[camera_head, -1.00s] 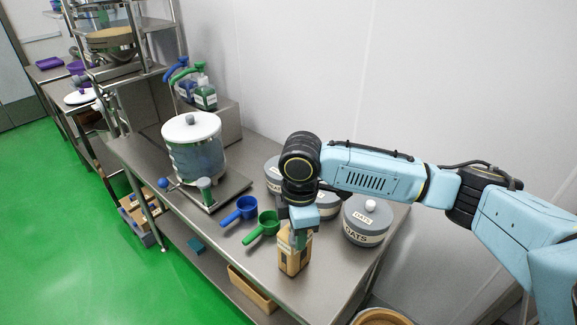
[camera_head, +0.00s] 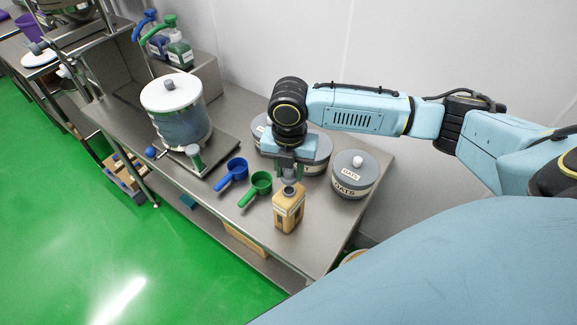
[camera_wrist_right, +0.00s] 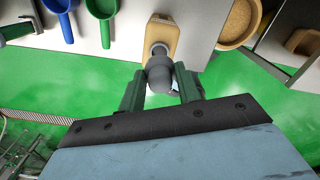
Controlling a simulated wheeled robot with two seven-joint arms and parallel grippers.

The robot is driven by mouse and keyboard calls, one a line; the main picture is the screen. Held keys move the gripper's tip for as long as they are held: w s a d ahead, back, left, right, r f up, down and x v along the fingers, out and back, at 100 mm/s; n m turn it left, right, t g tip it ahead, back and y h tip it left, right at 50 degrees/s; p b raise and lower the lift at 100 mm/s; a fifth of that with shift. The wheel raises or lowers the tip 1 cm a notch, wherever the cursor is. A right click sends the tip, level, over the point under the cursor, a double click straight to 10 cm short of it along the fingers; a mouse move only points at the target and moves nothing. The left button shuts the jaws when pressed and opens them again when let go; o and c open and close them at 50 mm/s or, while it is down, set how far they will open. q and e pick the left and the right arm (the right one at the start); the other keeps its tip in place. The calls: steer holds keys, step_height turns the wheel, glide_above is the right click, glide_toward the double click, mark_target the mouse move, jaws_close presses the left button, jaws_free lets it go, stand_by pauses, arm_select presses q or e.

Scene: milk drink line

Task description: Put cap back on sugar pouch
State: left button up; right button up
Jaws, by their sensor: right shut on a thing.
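The tan sugar pouch (camera_head: 288,214) stands upright on the steel table near its front edge. Its top also shows in the right wrist view (camera_wrist_right: 157,37). My right gripper (camera_head: 289,177) points down directly above the pouch. Its green fingers are shut on a grey rounded cap (camera_wrist_right: 160,74), which lines up with the pouch's spout. In the head view the dark cap (camera_head: 289,189) is at the top of the pouch. I cannot tell whether it touches or sits on the spout. My left gripper is not in view.
A blue scoop (camera_head: 234,173) and a green scoop (camera_head: 258,185) lie left of the pouch. A grey oats canister (camera_head: 352,178) stands to the right, with other canisters behind my gripper. A white-lidded pot (camera_head: 172,95) stands further left.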

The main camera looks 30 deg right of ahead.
mark_target(289, 192)
steer(key=shift+f+b, duration=1.8)
steer(key=shift+b, duration=0.25)
steer(key=shift+f, duration=0.9)
steer(key=shift+w+p, duration=0.1)
steer(key=shift+p, duration=0.8)
steer(key=shift+f+p, duration=0.15)
steer(key=shift+p, duration=0.3)
steer(key=shift+p, duration=0.45)
stand_by(0.5)
steer(key=o, duration=1.6)
steer(key=shift+o, duration=0.2)
